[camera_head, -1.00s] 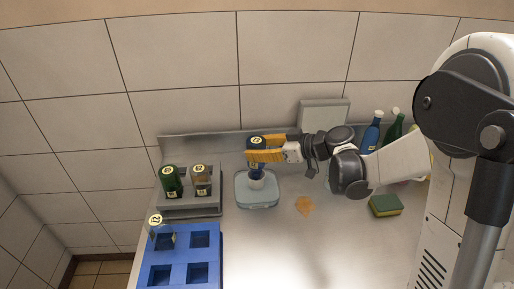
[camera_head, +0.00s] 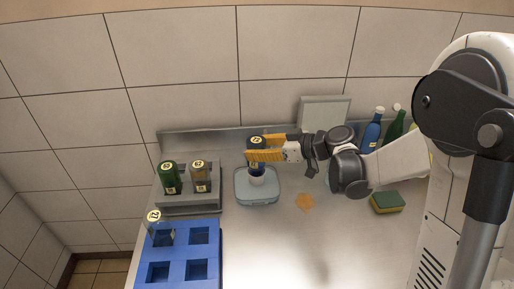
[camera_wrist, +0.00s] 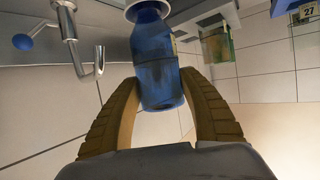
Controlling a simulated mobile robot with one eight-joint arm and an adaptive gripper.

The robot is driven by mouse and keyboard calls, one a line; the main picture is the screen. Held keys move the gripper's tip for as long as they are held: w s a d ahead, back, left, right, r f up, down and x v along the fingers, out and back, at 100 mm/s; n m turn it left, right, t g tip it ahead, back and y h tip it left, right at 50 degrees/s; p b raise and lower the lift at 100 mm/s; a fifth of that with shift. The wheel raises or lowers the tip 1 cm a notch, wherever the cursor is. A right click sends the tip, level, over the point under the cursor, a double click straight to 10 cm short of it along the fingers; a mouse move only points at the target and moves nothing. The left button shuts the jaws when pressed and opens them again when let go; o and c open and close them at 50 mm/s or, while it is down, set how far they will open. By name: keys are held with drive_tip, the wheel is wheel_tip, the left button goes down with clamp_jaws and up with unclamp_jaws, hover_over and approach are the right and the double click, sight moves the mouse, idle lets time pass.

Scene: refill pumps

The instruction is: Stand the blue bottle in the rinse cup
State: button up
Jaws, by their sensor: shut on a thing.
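The blue bottle (camera_head: 257,167) is upright in my gripper (camera_head: 250,155), over the pale tray at the back of the counter. A label marks its top. The wrist view shows the blue bottle (camera_wrist: 158,70) between my two yellow fingers (camera_wrist: 160,103), which are shut on it.
A blue crate (camera_head: 180,250) with a clear bottle (camera_head: 160,231) is in front. A sponge (camera_head: 388,203) lies right.

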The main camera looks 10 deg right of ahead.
drive_tip(key=shift+f+b, duration=0.6)
drive_tip(key=shift+f, duration=0.1)
idle(0.3)
drive_tip(key=o, duration=1.3)
wheel_tip(320, 180, up, 9)
drive_tip(key=p, duration=0.6)
drive_tip(key=shift+r, duration=0.1)
